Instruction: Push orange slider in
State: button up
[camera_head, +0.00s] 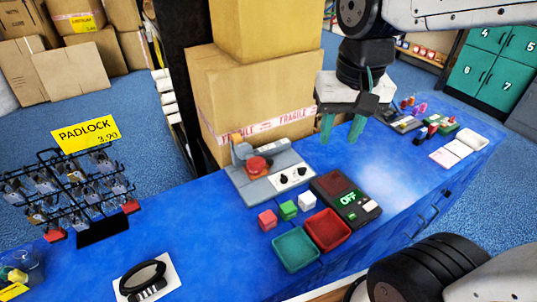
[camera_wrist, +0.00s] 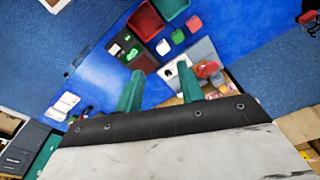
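My gripper (camera_head: 342,127) hangs above the blue counter, fingers pointing down, apart with nothing between them; its green fingers also show in the wrist view (camera_wrist: 159,88). A grey panel (camera_head: 262,190) stands to its left with a red knob (camera_head: 257,165), dark dials and a small orange-brown piece (camera_head: 237,138) at its back left. I cannot tell if that piece is the orange slider. The panel shows partly behind a finger in the wrist view (camera_wrist: 203,50). Another dark device with small coloured parts (camera_head: 407,122) sits right of my gripper; its parts are too small to tell.
A padlock rack (camera_head: 70,190) is at left. Blue counter (camera_head: 200,225) is bare between.

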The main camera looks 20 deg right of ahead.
jog(key=w+f+m, duration=0.2)
jog(key=w+m, duration=0.1)
jog(key=w, duration=0.4)
jog(key=m+g, duration=0.1)
jog(key=m, duration=0.9)
send_over(270, 159)
notch_tip(270, 159, down, 22)
jog(key=shift+s+f, duration=0.1)
jog(key=shift+s, duration=0.05)
notch_tip(270, 159, down, 8)
jog(key=shift+r, duration=0.1)
jog(key=shift+c, duration=0.4)
grip_shut()
